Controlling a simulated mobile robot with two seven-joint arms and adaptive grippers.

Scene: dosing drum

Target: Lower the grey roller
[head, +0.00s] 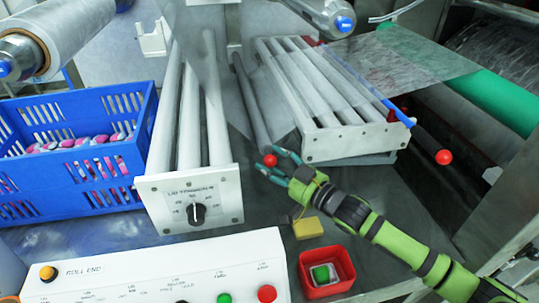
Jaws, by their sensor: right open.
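A dark grey roller (250,104) slants down between the rollers of the tension unit and the tilted roller frame. A red knob (270,159) sits at its lower, near end; whether they are joined is hard to see. My right gripper (273,164) is open, with its teal fingers close around the red knob. I cannot tell whether they touch it. My right arm reaches in from the lower right. My left gripper is not in view.
The tension unit (187,197) stands left of my gripper, the tilted roller frame (356,143) right of it. A yellow block (307,228) and red box (326,253) lie below. A second red knob (443,157) is at right. A blue crate (81,212) stands left.

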